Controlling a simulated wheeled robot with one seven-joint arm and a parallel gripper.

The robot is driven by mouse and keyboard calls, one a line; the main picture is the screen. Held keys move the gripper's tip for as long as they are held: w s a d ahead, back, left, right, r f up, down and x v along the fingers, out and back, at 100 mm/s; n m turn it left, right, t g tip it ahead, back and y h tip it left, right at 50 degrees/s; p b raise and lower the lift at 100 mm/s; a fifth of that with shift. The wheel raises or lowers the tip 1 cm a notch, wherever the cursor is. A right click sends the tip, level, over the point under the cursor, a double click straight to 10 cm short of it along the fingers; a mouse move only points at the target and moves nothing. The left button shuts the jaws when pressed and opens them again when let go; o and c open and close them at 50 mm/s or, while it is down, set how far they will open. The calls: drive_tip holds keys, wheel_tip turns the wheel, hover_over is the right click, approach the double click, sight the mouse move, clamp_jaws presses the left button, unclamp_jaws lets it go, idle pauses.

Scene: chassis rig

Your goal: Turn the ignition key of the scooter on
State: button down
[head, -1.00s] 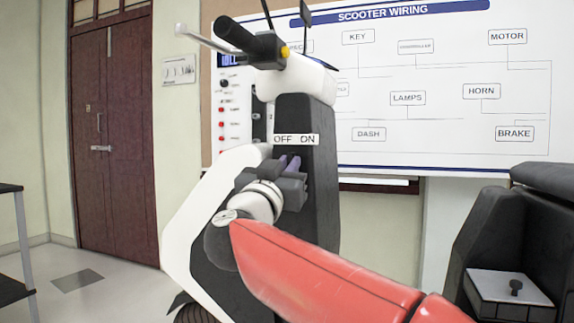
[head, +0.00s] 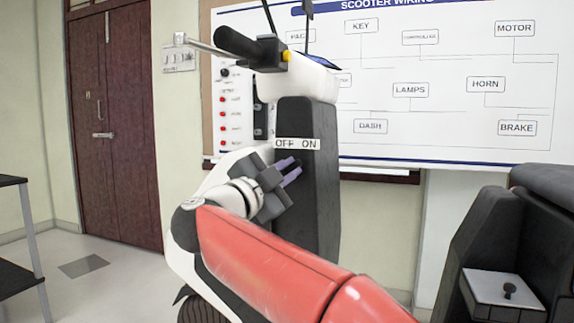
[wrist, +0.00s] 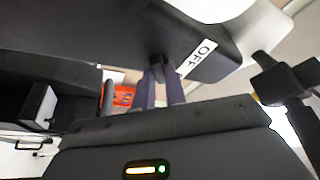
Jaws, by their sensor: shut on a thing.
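The white and dark grey scooter (head: 309,200) stands in the middle of the head view. Its OFF ON label (head: 297,144) is on the dark front panel, below the handlebar. My gripper (head: 294,170) is just below the label, tilted, with its purple fingers at the panel. In the wrist view, my gripper (wrist: 163,76) is shut on the dark ignition key (wrist: 158,63), next to the OFF part of the label (wrist: 202,54). The key is mostly hidden by the fingers, so its exact angle cannot be told.
The handlebar (head: 257,50) with its lever is above my gripper. The scooter's dark seat part (head: 545,190) is at the right. A wiring board (head: 440,95) hangs on the wall behind. A dark shelf (head: 15,230) stands at the left edge. The floor between shelf and scooter is clear.

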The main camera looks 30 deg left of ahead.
drive_tip(key=shift+m+g, duration=0.4)
drive_tip(key=shift+m, duration=0.6)
drive_tip(key=shift+p, duration=0.3)
drive_tip(key=c, duration=1.4)
unclamp_jaws()
drive_tip(key=shift+c, duration=0.2)
drive_tip(key=v, duration=0.8)
drive_tip(key=shift+b, duration=0.45)
drive_tip(key=shift+w, duration=0.15)
